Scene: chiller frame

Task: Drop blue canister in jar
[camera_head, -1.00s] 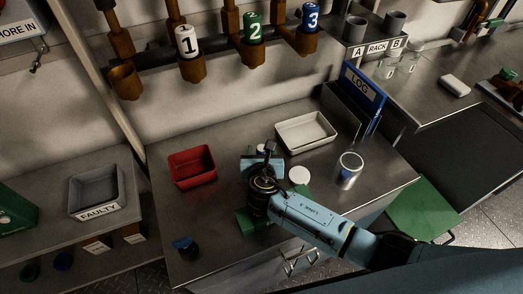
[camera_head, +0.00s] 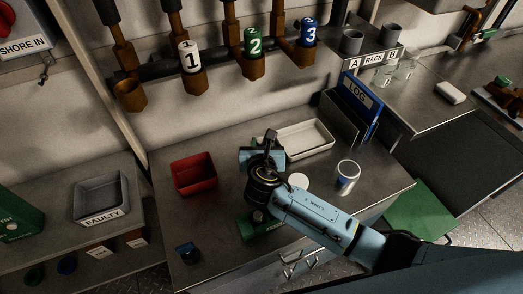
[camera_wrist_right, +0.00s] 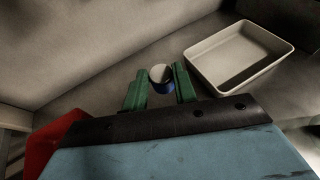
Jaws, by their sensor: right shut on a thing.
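My right gripper (camera_head: 270,142) is above the metal bench, near the white tray. In the right wrist view its green fingers (camera_wrist_right: 160,90) are shut on a small blue canister (camera_wrist_right: 162,87) with a pale round top. The canister is hard to make out in the head view. A white disc (camera_head: 299,181) lies between the jar and my wrist. My left gripper is out of view.
A red bin (camera_head: 194,174) is left of the gripper and a white tray (camera_head: 304,138) behind it. A green object (camera_head: 248,228) and a blue-topped dark item (camera_head: 187,252) are at the front. A blue LOG binder (camera_head: 362,92) stands behind the jar. Numbered canisters hang above.

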